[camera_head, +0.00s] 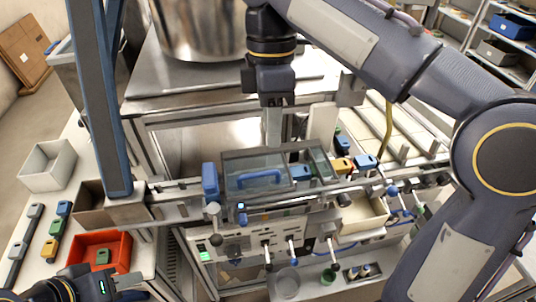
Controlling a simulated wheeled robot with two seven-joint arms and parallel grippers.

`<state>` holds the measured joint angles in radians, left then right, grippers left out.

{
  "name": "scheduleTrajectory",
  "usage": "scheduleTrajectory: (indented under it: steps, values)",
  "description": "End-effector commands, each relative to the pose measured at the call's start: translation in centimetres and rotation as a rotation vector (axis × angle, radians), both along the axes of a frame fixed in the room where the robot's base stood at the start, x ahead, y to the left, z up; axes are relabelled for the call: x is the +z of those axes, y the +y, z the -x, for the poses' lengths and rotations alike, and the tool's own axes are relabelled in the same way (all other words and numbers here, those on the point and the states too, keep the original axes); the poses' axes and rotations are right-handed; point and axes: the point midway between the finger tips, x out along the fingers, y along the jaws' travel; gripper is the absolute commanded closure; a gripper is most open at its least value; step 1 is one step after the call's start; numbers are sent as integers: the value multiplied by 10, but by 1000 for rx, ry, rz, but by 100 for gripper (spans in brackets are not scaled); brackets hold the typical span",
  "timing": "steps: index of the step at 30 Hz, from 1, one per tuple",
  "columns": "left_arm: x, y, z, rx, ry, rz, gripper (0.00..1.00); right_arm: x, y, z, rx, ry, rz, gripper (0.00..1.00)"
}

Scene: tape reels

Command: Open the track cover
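The track cover (240,162) is a see-through, dark-tinted lid over the middle of the track, and it looks closed. A blue handle (259,179) is fixed to its front. My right gripper (273,140) comes down from above, just behind the cover's back edge. Its fingers are seen edge-on and overlap, so their gap is hidden, and I cannot tell if it touches the cover. It is apart from the handle. My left gripper (122,283) is low at the bottom left, partly cut off by the frame, far from the cover.
Blue and yellow blocks (342,165) sit on the track right of the cover. Knobbed levers (290,245) stick out below it. A red tray (86,263) with a green block and a white bin (48,165) stand left. A large metal pot (198,30) is behind.

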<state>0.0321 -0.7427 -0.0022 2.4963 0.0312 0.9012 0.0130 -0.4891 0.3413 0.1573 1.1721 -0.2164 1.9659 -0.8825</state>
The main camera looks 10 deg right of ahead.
Motion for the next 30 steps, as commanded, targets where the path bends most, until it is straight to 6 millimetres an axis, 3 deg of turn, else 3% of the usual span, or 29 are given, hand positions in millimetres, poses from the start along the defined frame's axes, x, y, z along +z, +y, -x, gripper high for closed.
scheduleTrajectory:
  steps: [4, 9, 18, 29, 30]
  values:
    - [-7, 0, 0, 0, 0, 0, 64, -4, 9, -2, 61, 19, 12, 68]
    - [-30, 0, 0, 0, 0, 0, 64, -31, 8, 3, 61, 21, 13, 68]
    - [-29, 0, 0, 0, 0, 0, 64, -66, 8, 11, 57, 20, 12, 68]
    - [-29, 0, 0, 0, 0, 0, 64, -72, 9, 12, 56, 19, 11, 68]
    - [-29, 0, 0, 0, 0, 0, 64, -72, 8, 12, 56, 19, 11, 72]
